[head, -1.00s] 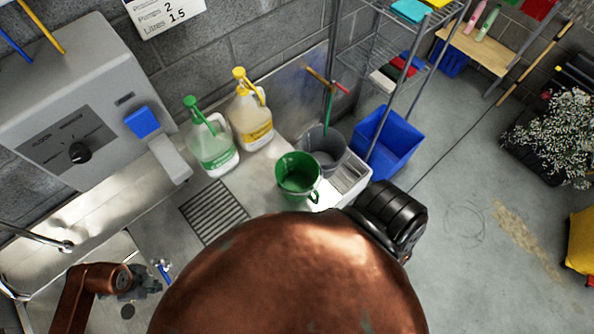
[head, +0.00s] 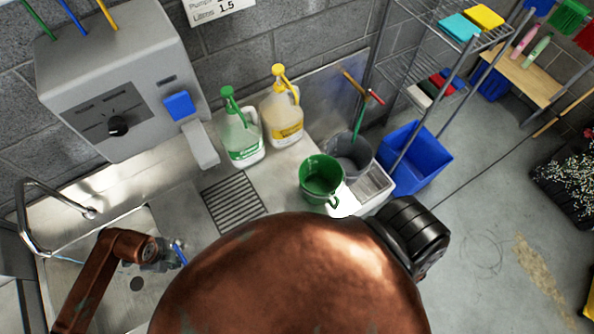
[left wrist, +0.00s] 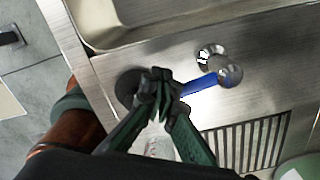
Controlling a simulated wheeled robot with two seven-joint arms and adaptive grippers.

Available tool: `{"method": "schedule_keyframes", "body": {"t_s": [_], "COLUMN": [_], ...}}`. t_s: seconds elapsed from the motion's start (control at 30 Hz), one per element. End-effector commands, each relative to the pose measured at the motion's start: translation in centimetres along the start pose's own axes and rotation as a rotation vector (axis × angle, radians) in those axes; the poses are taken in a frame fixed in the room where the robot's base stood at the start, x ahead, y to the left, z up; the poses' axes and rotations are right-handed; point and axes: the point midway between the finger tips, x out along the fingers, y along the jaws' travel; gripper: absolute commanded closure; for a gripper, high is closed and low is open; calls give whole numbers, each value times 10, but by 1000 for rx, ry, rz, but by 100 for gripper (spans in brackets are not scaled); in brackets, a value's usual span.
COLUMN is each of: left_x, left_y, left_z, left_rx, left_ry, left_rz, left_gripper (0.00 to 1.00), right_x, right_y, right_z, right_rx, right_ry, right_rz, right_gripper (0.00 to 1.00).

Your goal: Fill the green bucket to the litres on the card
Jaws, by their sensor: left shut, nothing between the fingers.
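The green bucket (head: 321,178) stands upright on the steel counter in the head view; I cannot tell what is in it. The card (head: 215,8) on the wall is cut off at the top and shows "Litres 1.5". My left gripper (head: 166,256) is low over the sink area, beside a small blue lever (head: 181,252). In the left wrist view my left gripper (left wrist: 160,80) is shut and empty. Its tips are close to the blue lever (left wrist: 200,85) on a chrome fitting (left wrist: 215,65); I cannot tell whether they touch. My right gripper is out of view.
A grey dispenser (head: 120,75) with a black dial (head: 118,125) and blue button (head: 179,105) hangs left. A green-topped bottle (head: 241,135) and yellow-topped bottle (head: 282,110) stand behind a drain grate (head: 234,203). A grey bucket (head: 348,155) is near the green one. A curved tap (head: 30,215) is left.

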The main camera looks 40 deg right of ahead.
Motion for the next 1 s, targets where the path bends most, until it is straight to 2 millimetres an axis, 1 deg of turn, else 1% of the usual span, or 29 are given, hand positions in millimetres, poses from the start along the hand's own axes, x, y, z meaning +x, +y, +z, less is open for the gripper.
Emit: {"method": "schedule_keyframes", "body": {"t_s": [0.03,0.2,0.53,0.83,1.0], "left_x": [0,0,0,0,0], "left_y": [-2,-7,-8,-20,-21], "left_z": [-6,-16,-17,-31,-32], "left_rx": [3,3,1,3,1], "left_ry": [3,4,2,2,1], "left_rz": [-1,-2,-1,-2,-1], "left_gripper": [100,100,100,100,100], "right_x": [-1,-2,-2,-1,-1], "right_y": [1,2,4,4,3], "right_z": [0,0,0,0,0], "right_rx": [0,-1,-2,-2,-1], "right_ry": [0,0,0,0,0], "right_rz": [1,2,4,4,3], "right_gripper": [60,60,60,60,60]}}
